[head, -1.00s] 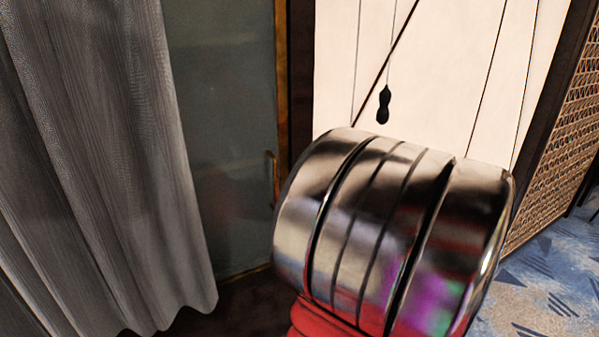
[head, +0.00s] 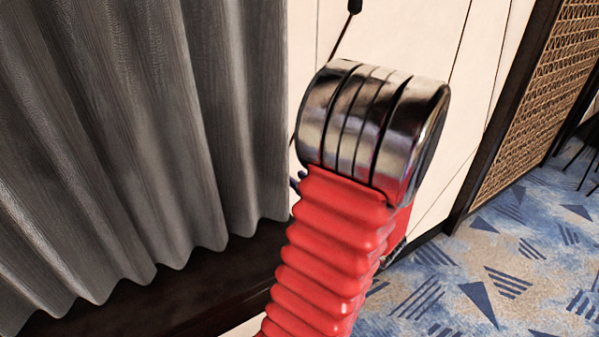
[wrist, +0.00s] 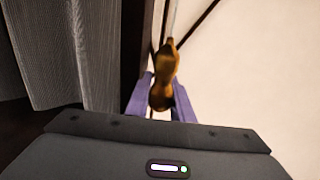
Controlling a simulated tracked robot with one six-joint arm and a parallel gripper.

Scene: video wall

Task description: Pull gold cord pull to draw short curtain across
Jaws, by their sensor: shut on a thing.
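The gold cord pull (wrist: 165,68) hangs upright on its cord in the wrist view. My gripper (wrist: 162,90) is shut on it, with a purple finger on each side. In the head view my own arm hides the gold pull and most of the gripper. The grey short curtain (head: 140,130) hangs in folds at the left of the head view, with its right edge close to the pale wall panel. The curtain also shows at the left of the wrist view (wrist: 70,50).
A dark pull (head: 355,6) hangs at the top of the head view, above my arm. A dark ledge (head: 190,275) runs below the curtain. A woven lattice panel (head: 540,90) stands at the right. Patterned blue carpet (head: 510,260) lies open at lower right.

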